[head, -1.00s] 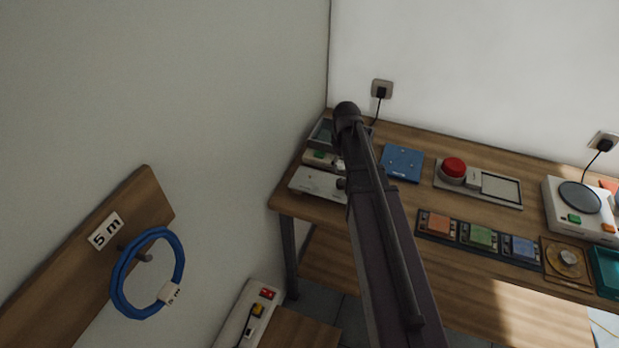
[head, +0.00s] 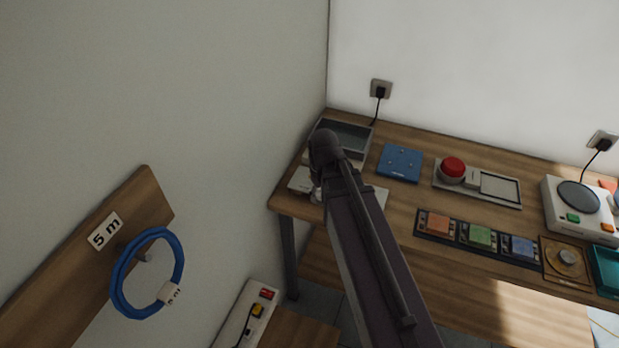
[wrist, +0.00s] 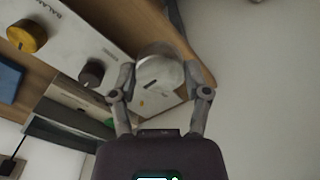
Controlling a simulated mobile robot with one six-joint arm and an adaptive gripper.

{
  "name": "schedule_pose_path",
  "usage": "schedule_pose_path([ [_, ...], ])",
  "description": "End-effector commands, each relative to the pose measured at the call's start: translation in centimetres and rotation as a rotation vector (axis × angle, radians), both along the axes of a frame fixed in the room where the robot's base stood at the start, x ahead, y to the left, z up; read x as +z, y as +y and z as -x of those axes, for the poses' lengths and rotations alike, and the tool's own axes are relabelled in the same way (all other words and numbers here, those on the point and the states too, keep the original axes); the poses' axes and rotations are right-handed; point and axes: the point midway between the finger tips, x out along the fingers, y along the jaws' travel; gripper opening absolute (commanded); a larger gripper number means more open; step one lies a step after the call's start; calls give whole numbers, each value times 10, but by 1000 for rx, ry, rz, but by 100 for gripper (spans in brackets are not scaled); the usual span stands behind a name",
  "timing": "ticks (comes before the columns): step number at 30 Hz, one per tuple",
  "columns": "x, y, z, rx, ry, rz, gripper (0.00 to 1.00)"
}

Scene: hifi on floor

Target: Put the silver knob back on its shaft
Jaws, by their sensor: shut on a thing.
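My gripper (wrist: 160,76) is shut on the silver knob (wrist: 158,70), a pale round cap between its two fingers in the wrist view. The silver knob overlaps the panel's end near the table edge. I cannot tell whether it touches the panel; the shaft is hidden. In the head view my arm covers much of the hi-fi (head: 300,181) at the table's left end.
A grey tray (head: 346,136) stands behind the hi-fi by the wall. A blue plate (head: 400,162), a red button unit (head: 453,167) and a row of coloured blocks (head: 479,237) lie to the right. A blue cable coil (head: 125,280) hangs at the left.

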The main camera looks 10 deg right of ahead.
Motion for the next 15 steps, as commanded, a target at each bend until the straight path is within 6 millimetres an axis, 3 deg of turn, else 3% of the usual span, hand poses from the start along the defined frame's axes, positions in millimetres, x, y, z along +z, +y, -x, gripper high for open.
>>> schedule_pose_path([
  [4, 0, 5, 8, -6, 0, 0, 23],
  [15, 0, 5, 7, -7, 0, 0, 23],
])
